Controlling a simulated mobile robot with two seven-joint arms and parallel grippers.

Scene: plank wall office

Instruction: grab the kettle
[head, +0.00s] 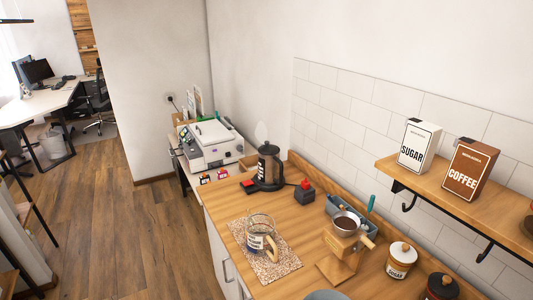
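A dark kettle (268,166) stands upright on the wooden counter (320,235), near its far end by the wall. It has a black body and handle and sits on a dark base. A pale flame-like or steam-like wisp shows just above its lid. Neither of my grippers is in view.
A glass jug (259,226) stands on a speckled mat (283,262) nearer me. A small dark box with a red top (304,192), a pour-over stand (342,245) and a sugar jar (400,262) are to the right. A shelf (440,190) juts out above. A printer (212,143) stands beyond the counter.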

